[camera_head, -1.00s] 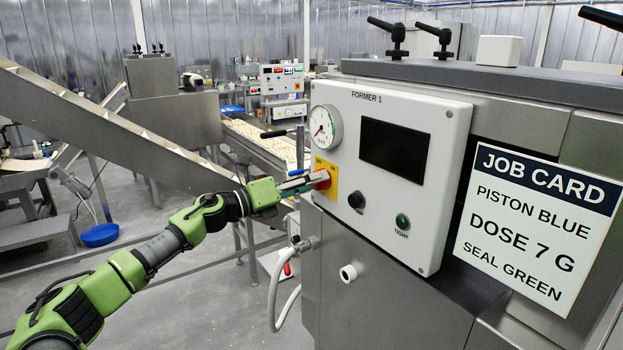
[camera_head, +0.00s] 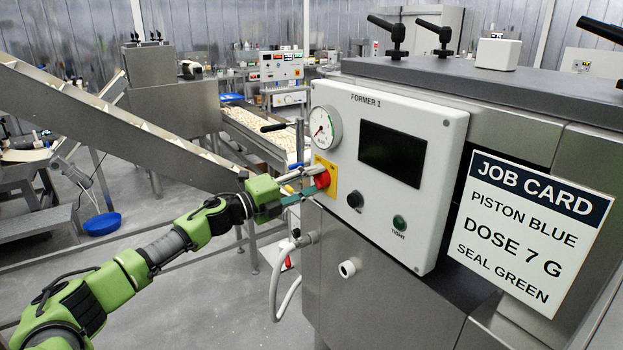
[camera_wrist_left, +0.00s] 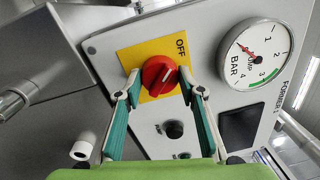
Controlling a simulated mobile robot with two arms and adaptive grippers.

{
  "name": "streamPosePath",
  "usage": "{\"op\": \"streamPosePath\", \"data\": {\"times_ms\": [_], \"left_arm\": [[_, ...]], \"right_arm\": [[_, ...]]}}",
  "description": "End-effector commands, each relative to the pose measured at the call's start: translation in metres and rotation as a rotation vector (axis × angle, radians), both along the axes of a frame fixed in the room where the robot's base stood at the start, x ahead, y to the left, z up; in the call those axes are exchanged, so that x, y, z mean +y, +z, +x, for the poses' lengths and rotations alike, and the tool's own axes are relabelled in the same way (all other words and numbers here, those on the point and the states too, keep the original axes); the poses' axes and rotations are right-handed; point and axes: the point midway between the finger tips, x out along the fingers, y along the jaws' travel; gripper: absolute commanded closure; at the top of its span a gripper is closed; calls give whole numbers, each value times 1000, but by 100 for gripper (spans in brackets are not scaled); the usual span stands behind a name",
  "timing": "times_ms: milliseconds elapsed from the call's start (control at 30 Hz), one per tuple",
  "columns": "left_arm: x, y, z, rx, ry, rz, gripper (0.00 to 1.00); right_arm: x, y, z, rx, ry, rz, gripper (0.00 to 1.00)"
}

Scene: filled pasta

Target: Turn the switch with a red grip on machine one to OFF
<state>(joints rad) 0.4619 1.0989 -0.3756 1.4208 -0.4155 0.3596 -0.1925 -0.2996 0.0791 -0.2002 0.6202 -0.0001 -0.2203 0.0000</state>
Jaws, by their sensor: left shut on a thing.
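The switch's red grip (camera_head: 322,180) sits on a yellow plate (camera_head: 331,170) at the left edge of the white FORMER 1 panel (camera_head: 425,130). Any other label on the plate is hidden or unreadable. My right gripper is out of view.
A gauge (camera_head: 324,127) sits above the switch, and a dark screen (camera_head: 392,153) to its right. Black (camera_head: 355,199) and green (camera_head: 399,222) buttons are lower right. A job card (camera_head: 527,228) covers the right side. A white hose (camera_head: 275,285) hangs below.

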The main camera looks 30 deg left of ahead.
Motion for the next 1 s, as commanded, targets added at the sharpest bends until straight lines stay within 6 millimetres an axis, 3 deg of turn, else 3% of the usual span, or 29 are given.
{"op": "streamPosePath", "data": {"times_ms": [467, 500, 567, 1000], "left_arm": [[-1, 3, 0, 2, -1, -19, 86], [-1, 3, 0, 2, -1, -19, 62], [-1, 3, 0, 2, -1, -19, 47], [1, 0, -3, 6, 0, -14, 47]], "right_arm": [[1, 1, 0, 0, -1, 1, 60], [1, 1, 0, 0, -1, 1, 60], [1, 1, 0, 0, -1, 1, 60], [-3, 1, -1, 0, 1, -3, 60]]}}
